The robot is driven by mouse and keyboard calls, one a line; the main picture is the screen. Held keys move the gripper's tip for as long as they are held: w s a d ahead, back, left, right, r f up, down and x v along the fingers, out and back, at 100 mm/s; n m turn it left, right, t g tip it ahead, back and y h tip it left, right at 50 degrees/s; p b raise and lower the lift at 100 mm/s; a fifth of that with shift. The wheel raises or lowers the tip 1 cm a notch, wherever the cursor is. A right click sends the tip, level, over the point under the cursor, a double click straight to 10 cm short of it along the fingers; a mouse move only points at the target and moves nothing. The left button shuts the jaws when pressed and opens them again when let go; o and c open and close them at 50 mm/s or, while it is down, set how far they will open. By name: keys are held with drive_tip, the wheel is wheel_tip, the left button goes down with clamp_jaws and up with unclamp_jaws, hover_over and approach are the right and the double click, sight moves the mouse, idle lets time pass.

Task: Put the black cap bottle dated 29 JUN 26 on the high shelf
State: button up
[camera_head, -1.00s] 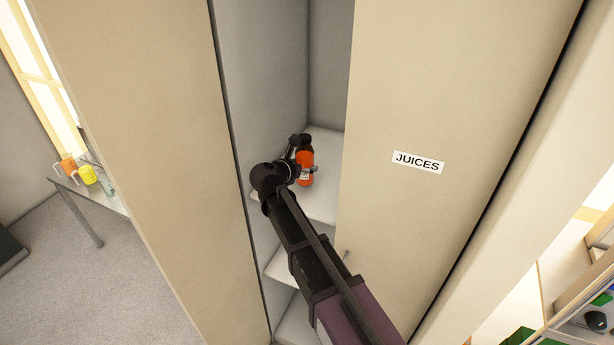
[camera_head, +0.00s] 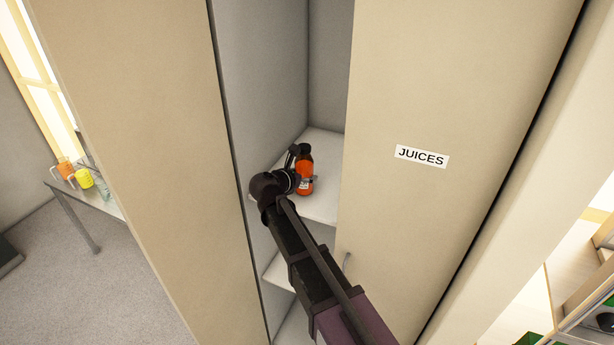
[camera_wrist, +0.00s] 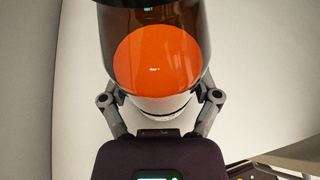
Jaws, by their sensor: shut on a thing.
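An orange bottle with a black cap (camera_head: 305,172) is held in my gripper (camera_head: 303,180) at the opening of the cabinet, over the upper shelf (camera_head: 320,205). In the wrist view the bottle (camera_wrist: 155,65) fills the top middle, with orange contents behind dark clear walls and a white band low down. The two fingers of my gripper close on its sides. I cannot tell whether the bottle's base touches the shelf. The date on its label is not readable.
A cabinet door labelled JUICES (camera_head: 422,156) stands to the right of the opening, and a beige panel (camera_head: 140,130) to the left. Another shelf (camera_head: 280,270) lies below. A table (camera_head: 85,205) with several colored containers is at far left.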

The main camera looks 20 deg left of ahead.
drive_tip(key=shift+f, duration=0.2)
drive_tip(key=o, duration=1.1)
drive_tip(key=shift+o, duration=0.2)
drive_tip(key=shift+r, duration=0.2)
drive_tip(key=shift+s+r, duration=0.1)
drive_tip(key=shift+s, duration=0.05)
drive_tip(key=p+v, duration=0.4)
drive_tip(key=v, duration=0.7)
drive_tip(key=shift+s+p, duration=0.3)
drive_tip(key=shift+p, duration=0.1)
drive_tip(key=shift+a+r, duration=0.1)
